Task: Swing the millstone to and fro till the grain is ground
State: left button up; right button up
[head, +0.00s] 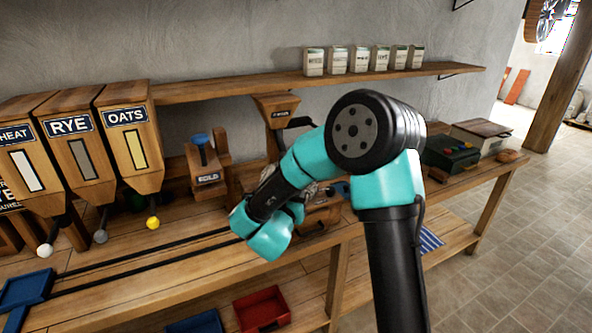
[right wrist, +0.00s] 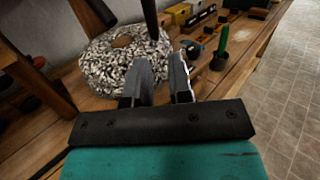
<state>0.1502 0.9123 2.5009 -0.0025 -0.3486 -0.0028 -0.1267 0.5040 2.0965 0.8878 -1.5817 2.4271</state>
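In the right wrist view the millstone (right wrist: 105,72) is a round, speckled grey stone with a brown centre, lying flat on the wooden bench. A dark upright handle (right wrist: 150,14) stands at its far right side. My right gripper (right wrist: 163,78) is in front of the stone's right edge. Its two fingers are apart with an empty gap, and the handle is beyond them. In the head view my right arm hides most of the mill and the gripper. No grain can be made out on the stone. My left gripper is not in view.
Bins marked wheat, rye (head: 70,124) and oats (head: 126,117) stand at the left, with ball-ended levers below. A blue tray (head: 27,288) is at the bench's left end. A red tray (head: 262,309) lies on the lower shelf. A green-handled tool (right wrist: 220,48) stands right of my gripper.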

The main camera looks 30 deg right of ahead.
jog(key=o, duration=0.6)
jog(key=w+d+r+n+t+y, duration=0.1)
jog(key=d+n+t, duration=0.1)
jog(key=n, duration=0.1)
jog(key=w+d+r+n+t, duration=0.1)
jog(key=d+n+t, duration=0.1)
jog(key=d+n, duration=0.1)
jog(key=w+d+r+n+t+y, duration=0.1)
jog(key=w+d+n+t, duration=0.1)
jog(key=d+n, duration=0.1)
jog(key=shift+w+d+r+n+y, duration=0.1)
jog(key=shift+d+r+n+y, duration=0.15)
jog(key=shift+n, duration=0.45)
jog(key=shift+c, duration=0.2)
jog(key=d+r+n+t+y, duration=0.15)
jog(key=d+n+y, duration=0.4)
jog(key=n, duration=0.75)
jog(key=d+r+n+t+y, duration=0.1)
jog(key=d+n+t+y, duration=0.15)
jog(key=n+y, duration=0.85)
jog(key=s+d+f+n+g+y, duration=0.2)
jog(key=s+f+n+g+y, duration=0.1)
jog(key=n, duration=1.3)
jog(key=s+f+g, duration=0.1)
jog(key=s+g, duration=0.1)
jog(key=s, duration=0.1)
jog(key=shift+s+g, duration=0.2)
jog(key=shift+g, duration=0.1)
